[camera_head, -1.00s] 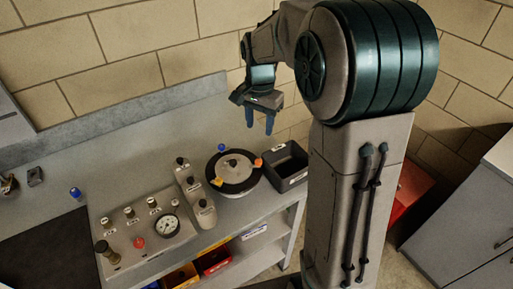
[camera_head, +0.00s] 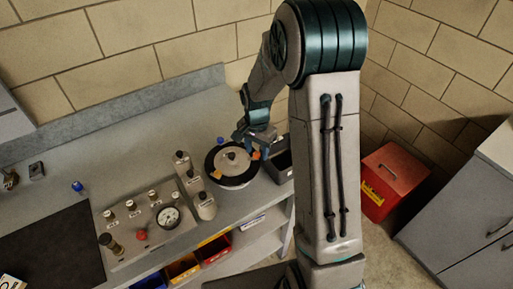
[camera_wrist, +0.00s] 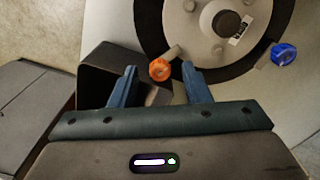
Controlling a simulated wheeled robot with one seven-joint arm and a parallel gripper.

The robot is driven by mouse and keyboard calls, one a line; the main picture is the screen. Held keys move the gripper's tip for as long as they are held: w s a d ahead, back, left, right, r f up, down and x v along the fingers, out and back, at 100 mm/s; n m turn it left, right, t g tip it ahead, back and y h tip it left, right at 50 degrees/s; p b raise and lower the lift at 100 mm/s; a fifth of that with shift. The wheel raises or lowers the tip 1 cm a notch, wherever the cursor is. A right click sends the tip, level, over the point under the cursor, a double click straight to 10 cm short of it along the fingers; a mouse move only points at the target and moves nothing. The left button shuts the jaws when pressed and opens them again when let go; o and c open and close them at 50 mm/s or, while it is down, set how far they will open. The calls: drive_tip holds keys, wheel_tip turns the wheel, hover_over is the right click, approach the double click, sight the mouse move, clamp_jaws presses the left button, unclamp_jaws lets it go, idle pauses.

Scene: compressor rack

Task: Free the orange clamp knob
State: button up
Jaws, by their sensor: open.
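The orange clamp knob (camera_wrist: 159,69) sits at the rim of a round grey lid (camera_wrist: 190,25) with a dark ring. In the wrist view it lies between the tips of my gripper (camera_wrist: 159,72), whose two blue fingers are apart, one on each side. I see no contact, and cannot tell the height gap. In the head view my gripper (camera_head: 256,148) is over the right edge of the round vessel (camera_head: 232,180), with the orange knob (camera_head: 256,155) partly hidden by it. A blue knob (camera_wrist: 284,54) and a yellow-orange knob (camera_head: 216,176) sit elsewhere on the rim.
A dark open bin (camera_wrist: 95,62) stands close beside the vessel, under my left finger in the wrist view. A valve block (camera_head: 190,178) and a gauge panel (camera_head: 150,222) stand left of the vessel. A red box (camera_head: 392,180) is on the floor at right.

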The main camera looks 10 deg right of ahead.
clamp_jaws()
drive_tip(key=shift+f+n, duration=0.1)
drive_tip(key=shift+n, duration=0.2)
drive_tip(key=n+b, duration=0.2)
drive_tip(key=n, duration=0.1)
drive_tip(key=shift+n, duration=0.4)
drive_tip(key=n+b, duration=0.2)
drive_tip(key=n, duration=0.7)
drive_tip(key=shift+b, duration=0.3)
drive_tip(key=shift+n, duration=2.3)
